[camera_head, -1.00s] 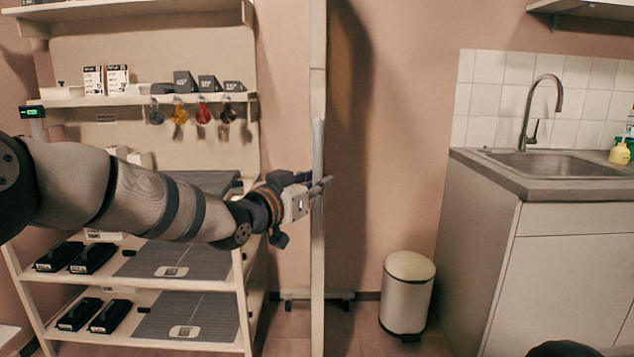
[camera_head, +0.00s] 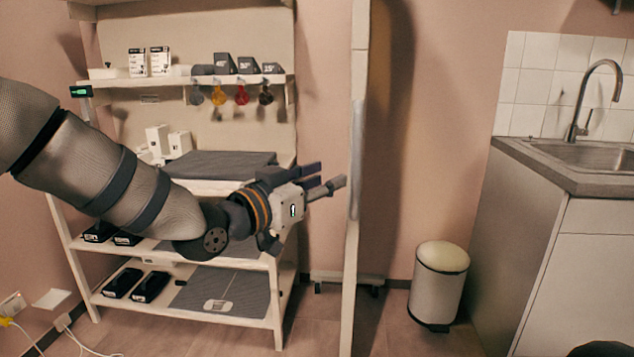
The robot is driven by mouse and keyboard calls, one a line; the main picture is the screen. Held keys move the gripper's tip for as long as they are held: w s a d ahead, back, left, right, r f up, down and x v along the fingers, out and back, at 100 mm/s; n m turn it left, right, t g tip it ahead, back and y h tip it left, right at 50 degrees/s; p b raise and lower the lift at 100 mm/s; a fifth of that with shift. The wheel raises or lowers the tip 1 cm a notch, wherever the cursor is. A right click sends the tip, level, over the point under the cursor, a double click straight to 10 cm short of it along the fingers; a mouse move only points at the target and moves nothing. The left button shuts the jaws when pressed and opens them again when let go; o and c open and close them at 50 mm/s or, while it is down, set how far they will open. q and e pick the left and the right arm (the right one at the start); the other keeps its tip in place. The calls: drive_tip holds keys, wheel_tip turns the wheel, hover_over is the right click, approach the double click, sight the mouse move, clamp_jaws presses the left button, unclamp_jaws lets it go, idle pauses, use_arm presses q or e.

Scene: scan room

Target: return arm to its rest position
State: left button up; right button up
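My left arm (camera_head: 115,170) reaches in from the left, across the front of the shelf rack. My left gripper (camera_head: 326,176) points right, with its fingers apart and nothing between them. Its fingertips are a little left of the upright pale panel's edge, with a small gap in the picture. A dark rounded part at the bottom right corner may be mine; my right gripper does not show.
The shelf rack (camera_head: 180,312) holds boxes, wedges, pads and black devices. The narrow upright panel (camera_head: 350,270) stands on a wheeled foot. A pedal bin (camera_head: 436,290) and a sink cabinet (camera_head: 560,270) stand right. Cables (camera_head: 60,325) lie lower left.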

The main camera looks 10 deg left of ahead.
use_arm(q)
drive_tip(key=shift+v, duration=0.85)
drive_tip(key=s+a+f+n+g+y+p, duration=0.1)
drive_tip(key=s+a+f+g+y, duration=0.15)
drive_tip(key=s+f, duration=0.55)
drive_tip(key=s+a+f+n+g+y, duration=0.1)
drive_tip(key=s+f+n+g, duration=0.3)
drive_tip(key=f, duration=0.9)
drive_tip(key=s+a+f+m+g+y+p, duration=0.1)
drive_tip(key=s+f+g+y, duration=0.1)
drive_tip(key=s+f, duration=0.65)
drive_tip(key=s+a+f+n+g+y, duration=0.1)
drive_tip(key=s+a+f+g, duration=0.2)
drive_tip(key=s, duration=0.8)
drive_tip(key=s+a+f+n+g+y+p, duration=0.1)
drive_tip(key=s+a+f+g+y, duration=0.1)
drive_tip(key=s, duration=0.9)
drive_tip(key=s+a+f+n+g+y, duration=0.1)
drive_tip(key=s+a+f+g, duration=0.3)
drive_tip(key=s, duration=0.7)
drive_tip(key=shift+s+a+f+p, duration=0.3)
drive_tip(key=shift+a+p, duration=0.1)
drive_tip(key=shift+a, duration=0.65)
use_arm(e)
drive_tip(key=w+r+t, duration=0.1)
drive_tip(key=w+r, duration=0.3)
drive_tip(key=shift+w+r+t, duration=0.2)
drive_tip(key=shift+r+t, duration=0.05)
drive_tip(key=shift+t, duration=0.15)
